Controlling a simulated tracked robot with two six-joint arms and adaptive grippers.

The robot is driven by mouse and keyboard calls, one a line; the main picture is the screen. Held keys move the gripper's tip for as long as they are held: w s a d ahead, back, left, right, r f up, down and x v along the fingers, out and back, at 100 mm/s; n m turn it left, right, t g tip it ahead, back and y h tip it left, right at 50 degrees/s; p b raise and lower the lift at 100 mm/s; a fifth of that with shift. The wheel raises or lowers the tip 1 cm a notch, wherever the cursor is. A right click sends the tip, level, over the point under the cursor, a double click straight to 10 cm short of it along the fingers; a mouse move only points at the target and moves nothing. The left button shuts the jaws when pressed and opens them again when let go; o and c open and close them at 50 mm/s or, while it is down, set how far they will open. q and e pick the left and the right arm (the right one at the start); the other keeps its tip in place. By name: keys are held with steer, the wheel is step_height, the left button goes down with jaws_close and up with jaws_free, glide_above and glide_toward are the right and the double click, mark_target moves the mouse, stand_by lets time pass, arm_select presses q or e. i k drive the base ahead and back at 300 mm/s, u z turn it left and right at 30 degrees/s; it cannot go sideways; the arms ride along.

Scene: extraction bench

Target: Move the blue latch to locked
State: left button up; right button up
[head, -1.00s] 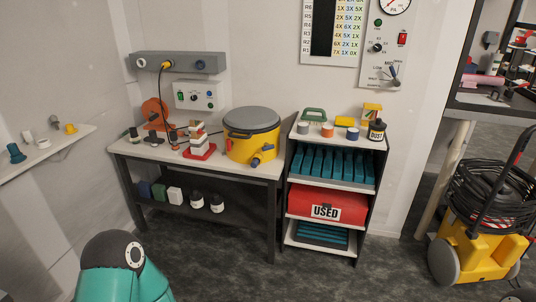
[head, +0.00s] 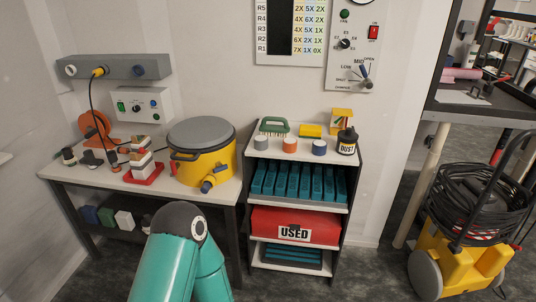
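I cannot make out for certain which part is the blue latch. A blue fitting (head: 208,186) sticks out from the front of the yellow drum (head: 196,168) on the bench. The drum has a grey lid (head: 201,131) and a small red part (head: 173,168) on its left side. A bluish lever (head: 365,74) is on the wall panel (head: 352,46), among small labels. Neither of my grippers is in view; only a teal link of one of my arms shows at the bottom, below the drum.
The bench (head: 200,193) also carries an orange reel (head: 95,127) and a red-based stand (head: 146,175). To its right is a shelf unit (head: 340,195) with teal filters and a red box marked USED (head: 294,226). A yellow cable cart (head: 460,262) stands at right.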

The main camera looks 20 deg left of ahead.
mark_target(220, 166)
steer(key=u, duration=0.1)
steer(key=i, duration=1.4)
steer(key=u, duration=0.6)
